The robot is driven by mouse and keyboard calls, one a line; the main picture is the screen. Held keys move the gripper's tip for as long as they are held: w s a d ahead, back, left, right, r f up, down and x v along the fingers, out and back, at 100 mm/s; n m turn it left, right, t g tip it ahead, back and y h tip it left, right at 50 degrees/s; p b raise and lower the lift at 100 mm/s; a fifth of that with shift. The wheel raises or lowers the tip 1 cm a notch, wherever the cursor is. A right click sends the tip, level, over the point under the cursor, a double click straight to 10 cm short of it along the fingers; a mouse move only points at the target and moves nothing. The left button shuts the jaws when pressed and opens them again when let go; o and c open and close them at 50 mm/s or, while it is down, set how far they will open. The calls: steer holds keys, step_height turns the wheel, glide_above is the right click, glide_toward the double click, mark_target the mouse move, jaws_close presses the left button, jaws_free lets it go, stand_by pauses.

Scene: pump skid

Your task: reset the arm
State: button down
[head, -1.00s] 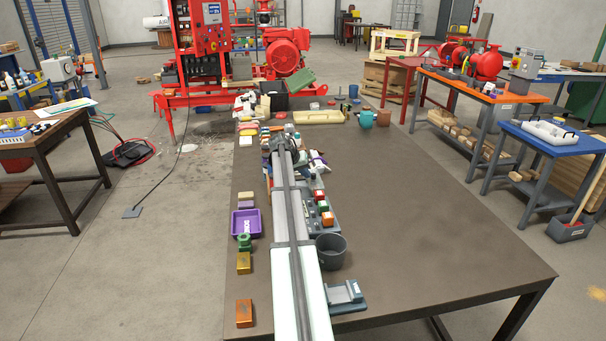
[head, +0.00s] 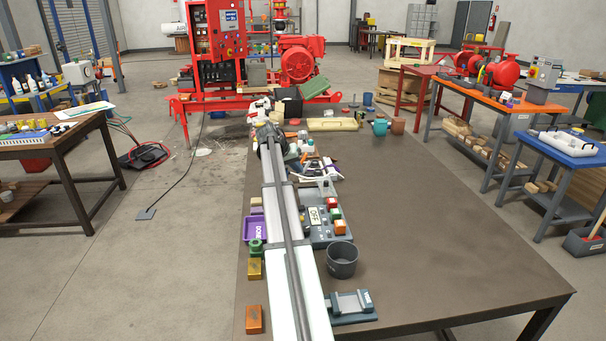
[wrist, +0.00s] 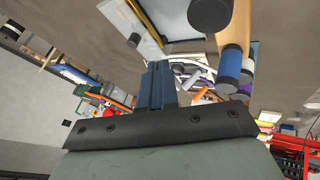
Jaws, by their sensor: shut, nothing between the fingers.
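My gripper (wrist: 158,68) shows in the wrist view as two dark blue fingers closed together, with nothing between them. In the head view my arm stretches forward over the left part of the brown table (head: 430,240), its far end above the cluttered back left. The fingers cannot be made out there. In the wrist view a cluster of small things on the table (wrist: 195,75) shows just beyond the fingertips. My arm covers part of the purple tray (head: 251,230).
A grey switch panel (head: 322,228), a dark round pot (head: 342,260) and a grey-blue holder (head: 352,306) stand close right of my arm. A teal mug (head: 380,127) and a beige tray (head: 333,125) are at the back. The table's right half is clear.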

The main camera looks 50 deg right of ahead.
steer(key=shift+w+a+r, duration=0.1)
steer(key=shift+a+r, duration=0.25)
steer(key=shift+r, duration=0.05)
